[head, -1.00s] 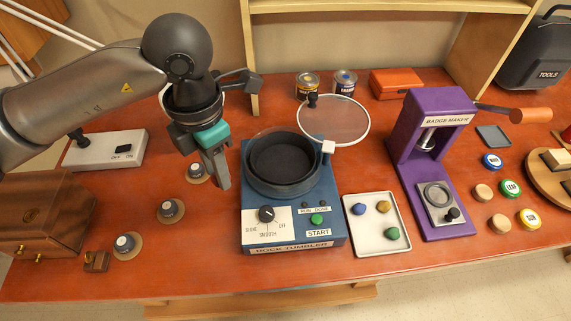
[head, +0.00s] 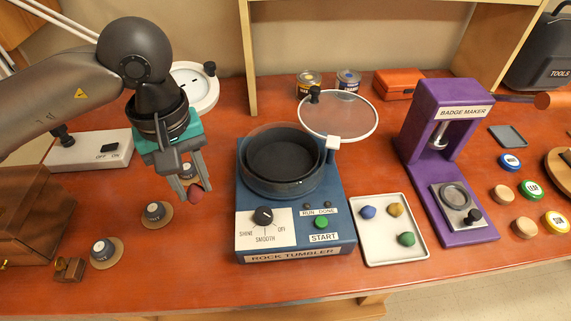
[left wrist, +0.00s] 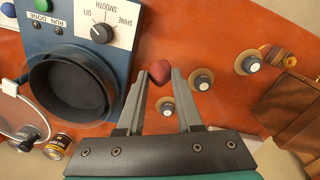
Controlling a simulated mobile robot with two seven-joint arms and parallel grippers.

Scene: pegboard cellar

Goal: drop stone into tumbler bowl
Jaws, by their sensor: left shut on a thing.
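A dark red stone (head: 195,193) is held between the fingertips of my left gripper (head: 194,190), above the table and left of the tumbler. The stone also shows in the left wrist view (left wrist: 160,72), at the finger ends. The tumbler bowl (head: 281,166) is a dark round bowl on the blue rock tumbler (head: 296,232). Its inside looks empty. A clear round lid (head: 339,114) is swung aside behind and right of the bowl. The bowl shows at the left in the left wrist view (left wrist: 73,84). My right gripper is not in view.
A white tray (head: 372,253) with blue, yellow and green stones lies right of the tumbler. The purple badge maker (head: 440,190) stands further right. Several small knobs on round bases, one here (head: 156,214), stand left of the tumbler. A wooden box (head: 28,205) is far left.

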